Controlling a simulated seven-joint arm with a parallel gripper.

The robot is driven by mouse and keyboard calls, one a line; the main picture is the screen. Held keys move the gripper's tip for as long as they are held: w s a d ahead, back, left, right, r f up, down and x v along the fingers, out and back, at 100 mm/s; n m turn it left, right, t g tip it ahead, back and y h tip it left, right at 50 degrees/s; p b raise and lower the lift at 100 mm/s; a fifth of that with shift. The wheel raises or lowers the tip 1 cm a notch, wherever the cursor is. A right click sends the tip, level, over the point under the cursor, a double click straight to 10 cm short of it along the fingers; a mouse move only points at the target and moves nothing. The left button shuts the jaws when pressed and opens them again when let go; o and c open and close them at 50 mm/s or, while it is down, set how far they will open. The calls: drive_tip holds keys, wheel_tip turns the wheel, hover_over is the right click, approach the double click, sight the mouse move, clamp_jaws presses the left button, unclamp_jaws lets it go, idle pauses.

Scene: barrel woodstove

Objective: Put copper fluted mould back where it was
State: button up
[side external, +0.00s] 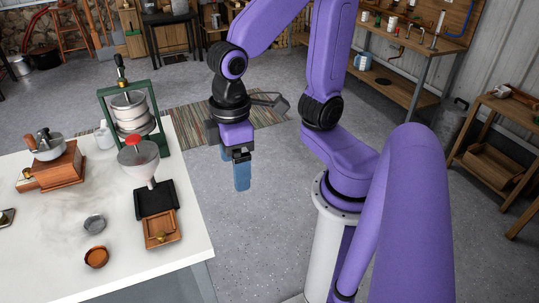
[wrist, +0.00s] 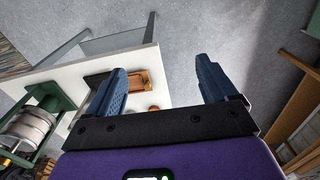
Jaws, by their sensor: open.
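The copper fluted mould (side external: 96,257) sits on the white table near its front edge, in the lower left of the side view. In the wrist view a small orange-brown piece of what looks like it (wrist: 153,108) shows between the fingers, mostly hidden by my gripper. My gripper (side external: 242,182) hangs off to the right of the table, above the grey floor, well apart from the mould. Its blue fingers point down. In the wrist view my gripper (wrist: 161,66) is open, with nothing between the fingers.
A grey metal mould (side external: 94,223) lies just behind the copper one. A wooden tray (side external: 161,231), a black tray with a funnel (side external: 139,160), a green-framed press (side external: 130,113) and a wooden grinder (side external: 56,166) stand on the white table (side external: 190,283). Bare tabletop surrounds the moulds.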

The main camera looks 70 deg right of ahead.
drive_tip(key=s+d+n, duration=0.3)
drive_tip(key=s+d, duration=0.2)
drive_tip(key=shift+s+f+n, duration=0.3)
drive_tip(key=shift+f+n, duration=0.1)
idle(0.8)
